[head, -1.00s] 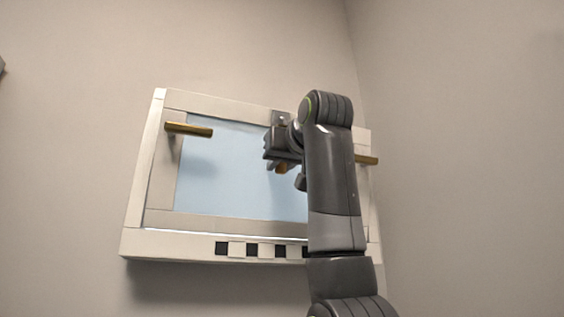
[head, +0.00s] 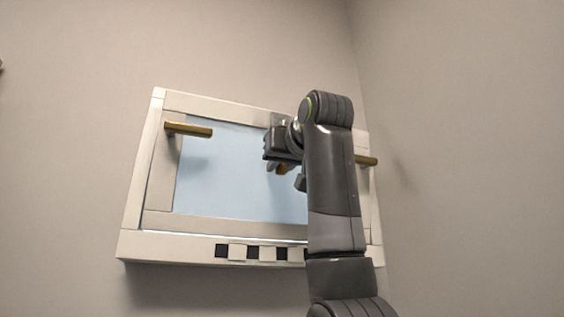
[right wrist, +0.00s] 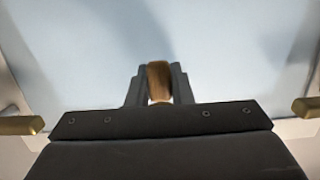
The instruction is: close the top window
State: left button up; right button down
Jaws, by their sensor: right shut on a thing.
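The window (head: 240,225) is a cream frame around a pale blue pane (head: 225,175) on the wall ahead. A gold bar handle (head: 188,129) sticks out at its upper left, and another (head: 366,160) shows at the right beyond my arm. My right gripper (head: 279,166) is in front of the pane. In the right wrist view its fingers (right wrist: 159,84) are shut on a brown-gold handle (right wrist: 159,77). The arm hides the right part of the window and where this handle joins it. My left gripper is not in view.
A row of black and cream squares (head: 252,252) runs along the bottom of the frame. A plain wall (head: 460,160) meets the window wall in a corner at the right. The wall left of the window is bare.

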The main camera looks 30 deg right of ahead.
jog(key=shift+w, duration=0.1)
jog(key=c, duration=1.6)
grip_release()
jog(key=shift+f, duration=0.1)
jog(key=o, duration=0.3)
jog(key=shift+w, duration=0.3)
jog(key=shift+s, duration=0.1)
jog(key=shift+d+f, duration=0.1)
jog(key=shift+f, duration=0.05)
